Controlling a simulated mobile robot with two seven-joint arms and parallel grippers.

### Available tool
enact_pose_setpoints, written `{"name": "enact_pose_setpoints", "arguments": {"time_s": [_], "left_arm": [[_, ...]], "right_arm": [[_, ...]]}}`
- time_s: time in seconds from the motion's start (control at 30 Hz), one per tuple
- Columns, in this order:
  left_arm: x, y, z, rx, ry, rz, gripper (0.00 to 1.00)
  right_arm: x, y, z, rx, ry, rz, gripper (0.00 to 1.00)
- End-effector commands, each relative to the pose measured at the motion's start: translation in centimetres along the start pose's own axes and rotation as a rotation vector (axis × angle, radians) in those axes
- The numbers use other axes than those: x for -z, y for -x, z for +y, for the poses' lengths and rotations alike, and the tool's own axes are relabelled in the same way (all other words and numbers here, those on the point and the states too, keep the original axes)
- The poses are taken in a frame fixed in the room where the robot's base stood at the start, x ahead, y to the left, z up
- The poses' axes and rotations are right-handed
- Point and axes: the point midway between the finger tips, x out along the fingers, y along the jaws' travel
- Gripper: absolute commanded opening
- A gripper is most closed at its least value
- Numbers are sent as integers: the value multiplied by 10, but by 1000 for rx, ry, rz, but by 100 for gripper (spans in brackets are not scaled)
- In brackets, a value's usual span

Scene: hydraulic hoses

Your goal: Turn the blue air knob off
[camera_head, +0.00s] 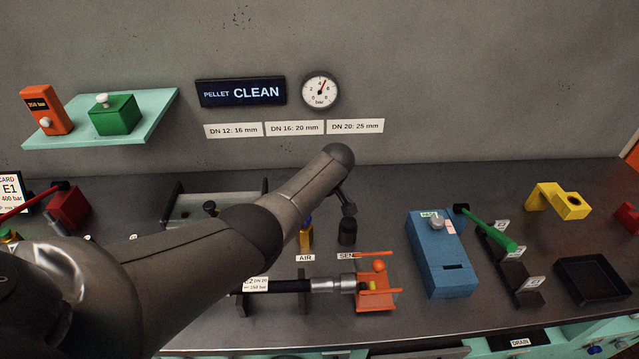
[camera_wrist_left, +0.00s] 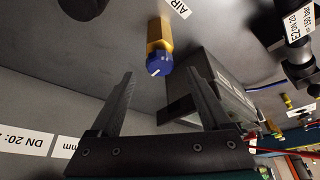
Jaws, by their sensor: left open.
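The air knob (camera_wrist_left: 158,63) is a blue cap with a white mark on a yellow-brass body (camera_wrist_left: 158,36), beside the AIR label (camera_wrist_left: 180,8) in the left wrist view. In the head view the brass body (camera_head: 306,238) stands behind my left arm, above its AIR label (camera_head: 305,258); the arm hides part of the knob. My left gripper (camera_wrist_left: 160,73) is open and empty. Its two fingers are spread either side of the blue cap in the picture, and I see no contact. My right gripper is not in view.
A black cylinder (camera_head: 347,233) stands right of the air knob. A hose with a metal fitting (camera_head: 333,284) and an orange cradle (camera_head: 377,305) lie in front. A blue box (camera_head: 440,260) stands further right. A pressure gauge (camera_head: 320,90) hangs on the wall.

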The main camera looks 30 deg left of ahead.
Motion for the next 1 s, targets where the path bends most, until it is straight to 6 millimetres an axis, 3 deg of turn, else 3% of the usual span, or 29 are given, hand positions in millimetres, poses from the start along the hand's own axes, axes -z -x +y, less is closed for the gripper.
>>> {"name": "enact_pose_setpoints", "arguments": {"time_s": [0.13, 0.63, 1.0], "left_arm": [[1, 26, 0, -2, 0, 0, 81], [0, 104, 1, -3, 0, 0, 81], [0, 121, 0, 1, 1, 1, 81]], "right_arm": [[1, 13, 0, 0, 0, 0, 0], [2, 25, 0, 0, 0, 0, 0], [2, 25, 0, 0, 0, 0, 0]]}}
